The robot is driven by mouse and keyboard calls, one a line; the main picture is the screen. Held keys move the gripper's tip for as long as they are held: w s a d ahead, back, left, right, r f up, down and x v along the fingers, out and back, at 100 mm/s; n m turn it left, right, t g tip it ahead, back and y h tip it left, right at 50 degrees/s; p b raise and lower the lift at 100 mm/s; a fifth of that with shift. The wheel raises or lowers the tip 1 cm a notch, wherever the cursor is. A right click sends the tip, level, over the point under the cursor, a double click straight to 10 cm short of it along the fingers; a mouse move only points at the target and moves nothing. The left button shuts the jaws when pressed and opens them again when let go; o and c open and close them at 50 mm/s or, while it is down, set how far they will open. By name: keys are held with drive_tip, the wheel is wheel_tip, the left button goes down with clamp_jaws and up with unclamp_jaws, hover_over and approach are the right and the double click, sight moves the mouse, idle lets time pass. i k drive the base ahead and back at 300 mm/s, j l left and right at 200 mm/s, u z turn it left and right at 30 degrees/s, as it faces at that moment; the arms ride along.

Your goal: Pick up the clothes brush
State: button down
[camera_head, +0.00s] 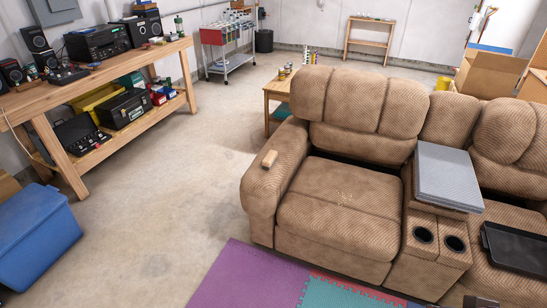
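A small tan, block-like object (269,158), which looks like the clothes brush, lies on top of the left armrest of the brown recliner sofa (340,212). It is in plain view with nothing on it. Its bristles cannot be made out. A small dark part (480,302) at the bottom edge, right of centre, may be my gripper. It is well apart from the brush, toward the lower right. Too little of it shows to tell its opening.
A grey slab (449,175) lies on the sofa's console, beside a black tray (516,247). Coloured foam mats (245,280) lie in front. A blue bin (35,235) and workbench (100,72) stand left. The concrete floor (180,190) between bench and sofa is clear.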

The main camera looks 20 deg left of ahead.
sight(268, 162)
drive_tip(key=i+j+u, duration=0.15)
drive_tip(key=i+j, duration=0.15)
drive_tip(key=i, duration=0.15)
drive_tip(key=i+j+u, duration=0.1)
drive_tip(key=i+j, duration=0.2)
drive_tip(key=i, duration=0.15)
drive_tip(key=i+j+u, duration=0.15)
drive_tip(key=i, duration=0.35)
drive_tip(key=i+j+u, duration=0.1)
drive_tip(key=i, duration=0.4)
drive_tip(key=i+j+u, duration=0.15)
drive_tip(key=i, duration=0.35)
drive_tip(key=j, duration=0.1)
